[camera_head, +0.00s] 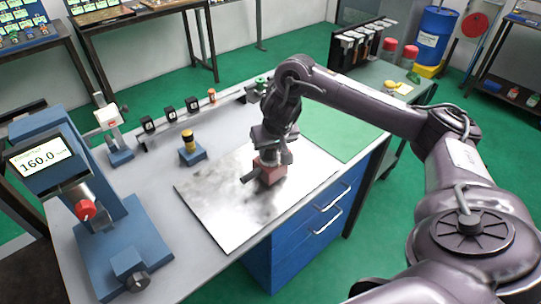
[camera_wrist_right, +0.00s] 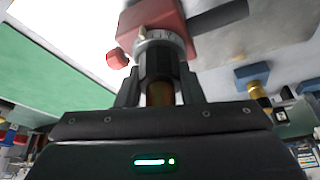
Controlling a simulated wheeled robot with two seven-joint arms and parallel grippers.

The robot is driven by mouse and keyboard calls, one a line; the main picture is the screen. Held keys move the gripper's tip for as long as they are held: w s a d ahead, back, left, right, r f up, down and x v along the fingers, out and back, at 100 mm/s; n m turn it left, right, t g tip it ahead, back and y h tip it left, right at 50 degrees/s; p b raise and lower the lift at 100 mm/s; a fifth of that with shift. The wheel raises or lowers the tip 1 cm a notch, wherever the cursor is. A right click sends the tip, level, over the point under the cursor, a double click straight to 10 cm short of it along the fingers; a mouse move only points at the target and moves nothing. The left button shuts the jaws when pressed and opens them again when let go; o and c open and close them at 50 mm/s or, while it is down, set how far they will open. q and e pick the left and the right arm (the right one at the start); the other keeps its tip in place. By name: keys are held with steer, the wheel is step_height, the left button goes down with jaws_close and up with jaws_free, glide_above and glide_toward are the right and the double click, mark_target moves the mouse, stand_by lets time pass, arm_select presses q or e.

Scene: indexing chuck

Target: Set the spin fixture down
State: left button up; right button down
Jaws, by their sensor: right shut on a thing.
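The spin fixture (camera_head: 268,170) has a red block body with a dark bar sticking out of one side. It is upright over the bright, smudged metal plate (camera_head: 230,215) in the head view. In the wrist view, the fixture (camera_wrist_right: 118,32) shows a red knob and a silver graduated collar. My right gripper (camera_head: 277,146) points down from above and is shut on the fixture's upper stem; its fingers also show in the wrist view (camera_wrist_right: 160,88). I cannot tell whether the fixture's underside touches the plate. My left gripper is not in view.
A blue instrument (camera_head: 120,245) with a 160.0 display stands at the bench's left. A yellow-and-black piece sits on a blue block (camera_head: 192,155) behind the plate. Several black blocks line a rail (camera_head: 195,118). A green mat (camera_head: 340,130) lies clear at right.

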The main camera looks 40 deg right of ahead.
steer(key=shift+w+f, duration=0.1)
steer(key=shift+f, duration=0.35)
steer(key=shift+w, duration=0.1)
steer(key=c, duration=1)
jaws_free()
steer(key=shift+s+f, duration=0.15)
steer(key=shift+s, duration=0.05)
steer(key=shift+o, duration=0.2)
